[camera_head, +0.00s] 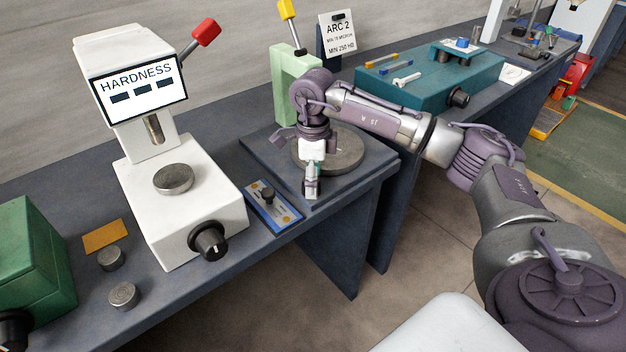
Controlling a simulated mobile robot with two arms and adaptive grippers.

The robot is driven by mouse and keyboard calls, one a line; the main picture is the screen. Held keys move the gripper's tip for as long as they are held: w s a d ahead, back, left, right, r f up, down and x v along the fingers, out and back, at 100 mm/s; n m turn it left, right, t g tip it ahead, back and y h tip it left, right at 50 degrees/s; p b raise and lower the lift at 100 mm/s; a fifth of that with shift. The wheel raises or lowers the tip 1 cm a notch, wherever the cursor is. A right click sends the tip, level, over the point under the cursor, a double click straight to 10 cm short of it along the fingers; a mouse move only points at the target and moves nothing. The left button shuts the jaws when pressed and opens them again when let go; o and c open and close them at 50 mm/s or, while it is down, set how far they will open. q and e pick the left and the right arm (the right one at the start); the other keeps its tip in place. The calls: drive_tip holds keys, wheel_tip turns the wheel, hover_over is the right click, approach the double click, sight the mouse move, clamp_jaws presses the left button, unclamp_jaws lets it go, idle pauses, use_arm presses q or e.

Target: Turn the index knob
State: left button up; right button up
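Which knob is the index knob is not labelled legibly. A small black knob (267,194) stands on a blue and pale plate (287,217) at the bench's front edge. A larger black knob (209,240) is on the front of the white hardness tester (190,215). Another dark knob (458,97) is on the teal machine (425,75). My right gripper (312,192) points down over the dark base plate, in front of the round grey disc (345,150) and to the right of the small knob, apart from it. Its finger gap is too small to read. My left gripper is out of view.
A pale green upright (285,90) with a yellow-handled lever (288,12) stands behind my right gripper. A red-handled lever (205,32) is on the tester. Metal discs (123,296), an orange plate (102,236) and a green box (35,260) are at the left.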

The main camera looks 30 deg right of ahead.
wheel_tip(320, 180, up, 11)
drive_tip(key=shift+w+d+r, duration=0.15)
drive_tip(key=shift+w+r, duration=0.05)
idle(0.6)
drive_tip(key=s+d+r+m+t+y+p, duration=0.1)
drive_tip(key=s+m+t+p, duration=0.35)
drive_tip(key=p, duration=0.65)
drive_tip(key=shift+m+y, duration=0.25)
drive_tip(key=shift+y, duration=0.05)
drive_tip(key=p+x, duration=0.1)
drive_tip(key=x, duration=0.5)
drive_tip(key=p+x, duration=0.2)
drive_tip(key=x, duration=0.5)
drive_tip(key=shift+s+d+f, duration=0.15)
drive_tip(key=shift+d+f, duration=0.05)
drive_tip(key=shift+f, duration=0.15)
drive_tip(key=shift+c, duration=0.3)
drive_tip(key=c, duration=1.1)
